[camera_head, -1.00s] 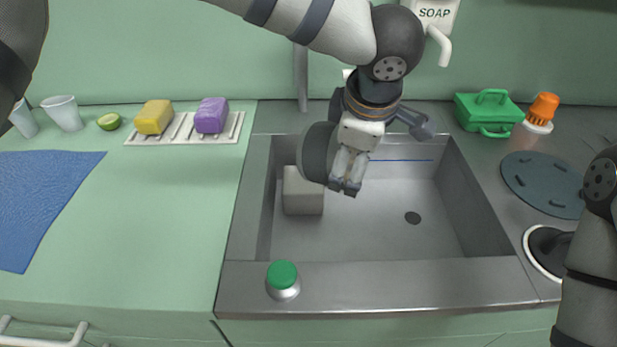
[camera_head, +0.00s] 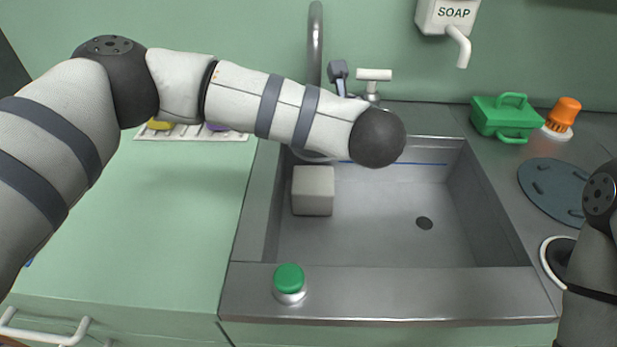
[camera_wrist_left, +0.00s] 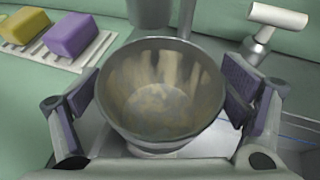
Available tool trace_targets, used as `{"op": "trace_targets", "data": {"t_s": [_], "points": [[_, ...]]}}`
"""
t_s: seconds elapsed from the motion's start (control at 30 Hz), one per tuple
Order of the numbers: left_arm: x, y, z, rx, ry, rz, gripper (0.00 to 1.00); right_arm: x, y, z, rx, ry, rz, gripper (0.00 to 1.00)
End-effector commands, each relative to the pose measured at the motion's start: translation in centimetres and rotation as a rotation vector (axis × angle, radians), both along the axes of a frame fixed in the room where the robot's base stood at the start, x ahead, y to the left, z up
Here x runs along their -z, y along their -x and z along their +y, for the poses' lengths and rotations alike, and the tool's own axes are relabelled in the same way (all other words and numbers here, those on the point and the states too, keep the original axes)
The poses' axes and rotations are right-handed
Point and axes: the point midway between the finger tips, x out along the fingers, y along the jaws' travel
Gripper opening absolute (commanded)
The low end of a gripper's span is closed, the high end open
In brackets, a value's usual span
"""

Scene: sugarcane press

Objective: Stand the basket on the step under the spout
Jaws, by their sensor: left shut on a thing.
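The basket (camera_wrist_left: 160,95) is a grey metal, bowl-shaped vessel with an open, upward-facing mouth. In the left wrist view it sits between the two pads of my left gripper (camera_wrist_left: 162,100), which is shut on it. In the head view my forearm hides this gripper and most or all of the basket. The step (camera_head: 313,191) is a pale block in the left back part of the sink. The spout's curved pipe (camera_head: 315,45) rises behind the sink; its lower part is behind my forearm. I cannot tell whether the basket touches the step. My right gripper is out of view.
The sink (camera_head: 380,282) has free floor right of the step, around the drain. A green-topped round item (camera_head: 288,280) stands on its front rim. A white tap handle (camera_head: 373,75) is behind. Yellow and purple soaps (camera_wrist_left: 70,35) lie on a rack at left.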

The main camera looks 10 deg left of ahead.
Motion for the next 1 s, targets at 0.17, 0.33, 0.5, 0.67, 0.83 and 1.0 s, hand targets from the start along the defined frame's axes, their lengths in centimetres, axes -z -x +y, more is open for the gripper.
{"op": "trace_targets", "data": {"t_s": [0.17, 0.33, 0.5, 0.67, 0.83, 1.0], "points": [[2.3, -0.1, 0.6, -0.044, -0.005, -0.019, 0.46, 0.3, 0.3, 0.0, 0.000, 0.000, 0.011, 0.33], [6.0, -0.1, 0.5, -0.042, -0.004, -0.017, 0.46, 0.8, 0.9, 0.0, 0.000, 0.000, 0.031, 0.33], [9.4, -0.1, 0.5, -0.041, -0.005, -0.016, 0.46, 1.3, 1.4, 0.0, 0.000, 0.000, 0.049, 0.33], [10.1, -0.1, 0.5, -0.040, -0.003, -0.021, 0.46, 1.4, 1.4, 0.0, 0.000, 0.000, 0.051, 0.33], [10.0, -0.1, 0.5, -0.039, -0.004, -0.020, 1.00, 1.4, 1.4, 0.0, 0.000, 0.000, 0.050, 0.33], [10.0, -0.1, 0.5, -0.039, -0.004, -0.020, 1.00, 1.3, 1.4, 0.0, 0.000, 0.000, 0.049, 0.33]]}}
